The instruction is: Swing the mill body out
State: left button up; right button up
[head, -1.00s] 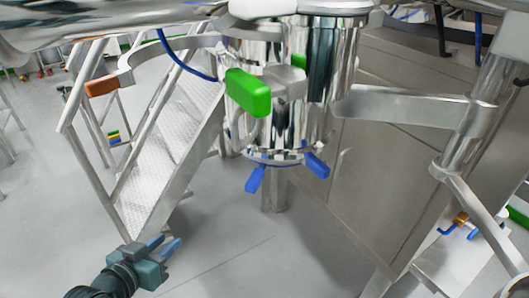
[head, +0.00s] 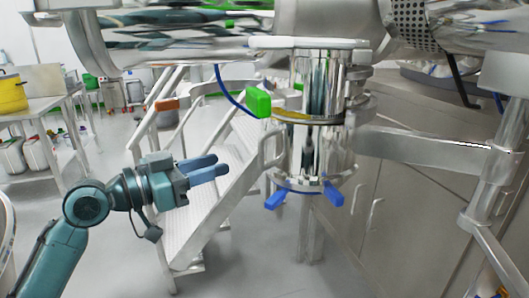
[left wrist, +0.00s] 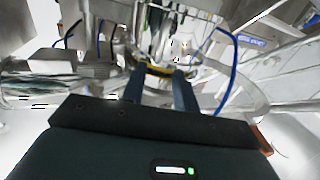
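The mill body (head: 318,150) is a shiny upright steel cylinder, right of centre in the head view. A support arm (head: 420,145) meets it from the right. A green handle (head: 258,103) sits at its upper left, beside a flange with a yellow strip (head: 293,115). Two blue handles (head: 276,200) (head: 333,196) hang at its lower rim. My left gripper (head: 222,167) is left of the mill body, apart from it, fingers pointing right. The left wrist view shows its two fingers (left wrist: 158,82) spread with nothing between them. My right gripper is out of view.
Metal stairs (head: 205,205) with rails stand behind my left gripper. A steel cabinet (head: 390,210) stands behind the mill body. A blue hose (head: 232,95) hangs near the green handle.

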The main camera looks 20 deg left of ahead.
aim_at(261, 162)
pick_arm(q)
jog(key=p+x, duration=0.2)
jog(key=x, duration=0.9)
jog(key=shift+w+d+f+p, duration=0.1)
jog(key=shift+d+p, duration=0.05)
jog(key=shift+p, duration=0.15)
jog(key=shift+c, duration=0.2)
grip_shut()
